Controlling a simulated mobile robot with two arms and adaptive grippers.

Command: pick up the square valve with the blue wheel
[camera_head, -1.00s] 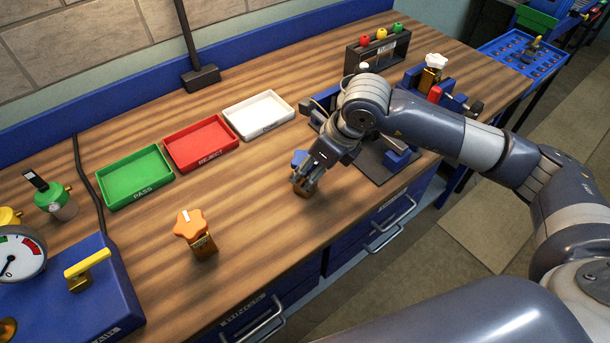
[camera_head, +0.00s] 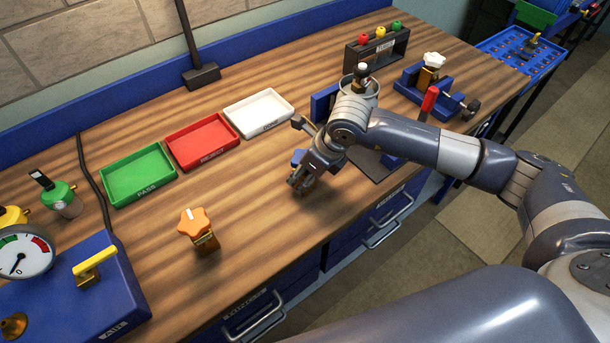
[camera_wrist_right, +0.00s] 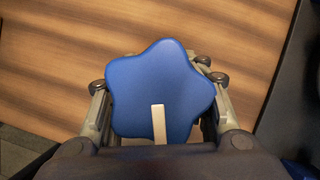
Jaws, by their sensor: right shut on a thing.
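The square valve with the blue wheel shows from above in the right wrist view, its star-shaped blue wheel (camera_wrist_right: 160,88) with a pale bar filling the middle between my fingers. In the head view only a bit of the blue wheel (camera_head: 297,157) shows beside the fingers; its body is mostly hidden. My right gripper (camera_head: 301,186) is shut on this valve, low over the wooden bench near its front edge. Whether the valve touches the bench is hard to tell. My left gripper is not in view.
A valve with an orange wheel (camera_head: 195,224) stands on the bench to the left. Green PASS (camera_head: 168,191), red REJECT (camera_head: 234,139) and white (camera_head: 288,112) trays line the back. A blue gauge box (camera_head: 120,295) is at far left. Bench between is clear.

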